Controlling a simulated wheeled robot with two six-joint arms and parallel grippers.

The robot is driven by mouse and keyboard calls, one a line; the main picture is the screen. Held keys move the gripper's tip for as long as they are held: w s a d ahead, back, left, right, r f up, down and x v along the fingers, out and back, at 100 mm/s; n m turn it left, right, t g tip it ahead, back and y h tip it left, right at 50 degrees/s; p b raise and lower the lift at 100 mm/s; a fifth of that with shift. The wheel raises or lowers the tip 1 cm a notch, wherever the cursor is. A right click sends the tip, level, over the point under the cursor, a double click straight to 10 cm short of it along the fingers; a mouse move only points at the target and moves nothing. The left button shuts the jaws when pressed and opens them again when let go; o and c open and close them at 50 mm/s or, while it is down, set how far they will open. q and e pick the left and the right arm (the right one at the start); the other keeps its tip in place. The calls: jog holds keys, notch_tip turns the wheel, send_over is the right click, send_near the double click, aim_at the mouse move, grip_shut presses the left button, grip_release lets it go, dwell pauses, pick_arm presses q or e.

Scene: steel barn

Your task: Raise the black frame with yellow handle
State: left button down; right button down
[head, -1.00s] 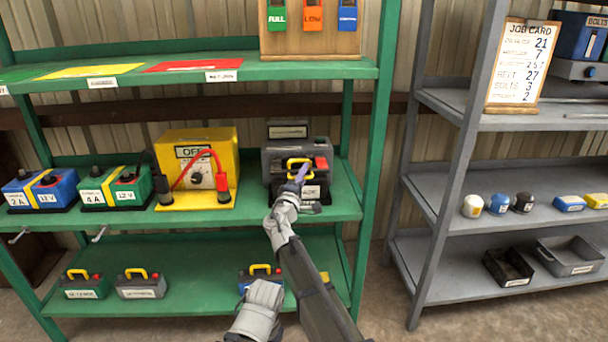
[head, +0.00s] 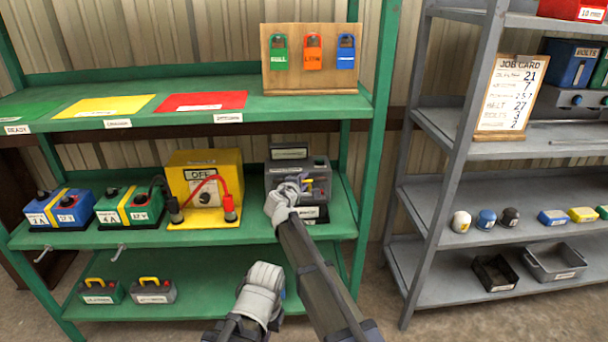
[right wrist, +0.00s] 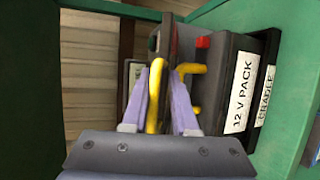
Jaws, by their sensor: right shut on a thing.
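The black frame (right wrist: 171,42) shows nearly edge-on as a dark bar in the right wrist view. Its yellow handle (right wrist: 155,95) lies between the purple fingers of my right gripper (right wrist: 161,103), which is shut on it. In the head view my right gripper (head: 300,186) covers most of the frame. Behind it, a dark 12 V pack (right wrist: 238,85) with a red terminal and its own yellow handle (right wrist: 188,70) sits in a labelled cradle (right wrist: 267,97). My left gripper (head: 264,279) is low at the front of the lower shelf; its fingers cannot be made out.
On the same green shelf (head: 250,232) stand a yellow OFF box (head: 190,165) with red and black clamps, a green charger (head: 130,207) and a blue charger (head: 60,208). Two small packs sit on the lower shelf. A green upright (head: 376,140) is close on the right.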

pick_arm(q)
jog(key=shift+r+p, duration=0.3)
jog(key=shift+r, duration=0.35)
pick_arm(e)
jog(key=shift+w+r, duration=0.4)
jog(key=shift+r, duration=0.15)
pick_arm(q)
jog(key=shift+r, duration=0.15)
pick_arm(e)
jog(key=shift+w+r, duration=0.15)
jog(key=c, duration=0.9)
grip_release()
jog(key=shift+s, duration=0.2)
